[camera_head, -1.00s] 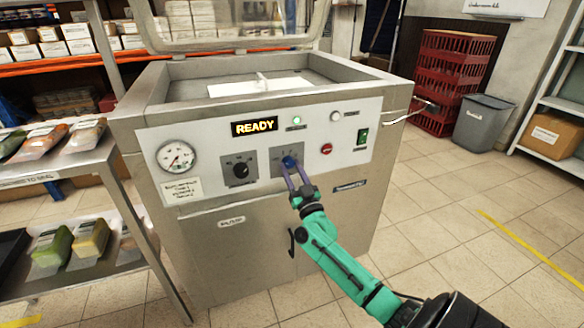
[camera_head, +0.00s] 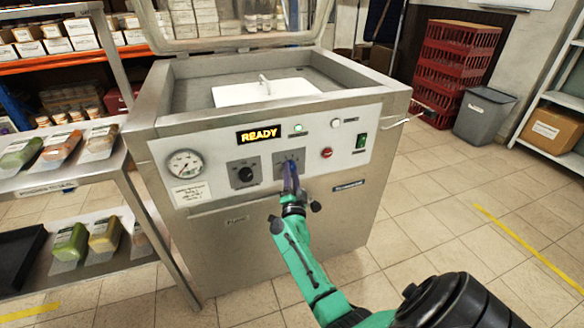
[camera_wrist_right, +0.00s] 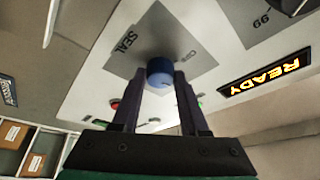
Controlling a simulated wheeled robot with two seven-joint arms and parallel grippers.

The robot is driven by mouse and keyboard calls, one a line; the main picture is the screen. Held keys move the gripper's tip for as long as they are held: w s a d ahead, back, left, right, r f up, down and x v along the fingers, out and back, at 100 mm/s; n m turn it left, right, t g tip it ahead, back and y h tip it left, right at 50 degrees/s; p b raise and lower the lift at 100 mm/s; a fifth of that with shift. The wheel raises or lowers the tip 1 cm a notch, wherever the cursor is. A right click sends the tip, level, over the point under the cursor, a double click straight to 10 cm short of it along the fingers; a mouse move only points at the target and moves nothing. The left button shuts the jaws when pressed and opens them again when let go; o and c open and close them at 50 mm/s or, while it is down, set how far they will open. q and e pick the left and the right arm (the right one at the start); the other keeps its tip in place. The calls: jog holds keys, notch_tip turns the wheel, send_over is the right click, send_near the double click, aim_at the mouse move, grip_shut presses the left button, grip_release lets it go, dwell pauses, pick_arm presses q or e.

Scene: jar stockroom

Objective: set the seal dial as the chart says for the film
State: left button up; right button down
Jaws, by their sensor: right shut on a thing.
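The sealing machine (camera_head: 220,238) stands in front of me with its lid up. The blue seal dial (camera_wrist_right: 160,72) sits on a grey plate marked SEAL in the right wrist view. My right gripper (camera_head: 291,168) reaches the dial from the front, and its two fingers (camera_wrist_right: 160,84) are shut on the dial, one on each side. In the head view the fingers mostly hide the dial, and I cannot read its setting. A black dial (camera_head: 243,174) is to its left. The display (camera_head: 258,134) reads READY. A small text card (camera_head: 190,193) is under the gauge, too small to read. My left gripper is not in view.
A steel rack (camera_head: 60,187) with packed film trays stands close on the left. Red crates (camera_head: 455,70) and a grey bin (camera_head: 485,115) stand at the back right. The tiled floor right of the machine is clear.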

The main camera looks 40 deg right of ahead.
jog(key=shift+a+r+m+g+y+p, duration=0.1)
jog(key=shift+r+m+g+y+p, duration=0.5)
jog(key=shift+m+p, duration=1.9)
jog(key=shift+f+m+g+y+p, duration=0.2)
jog(key=shift+m+g+p, duration=0.85)
jog(key=shift+m+p, duration=1.35)
jog(key=shift+a+r+m+g+y+p, duration=0.25)
jog(key=shift+m+g+p, duration=0.6)
jog(key=shift+m+p, duration=1.65)
jog(key=shift+d+f, duration=0.15)
jog(key=shift+d, duration=0.05)
jog(key=shift+c, duration=2.2)
grip_release()
jog(key=shift+a, duration=0.1)
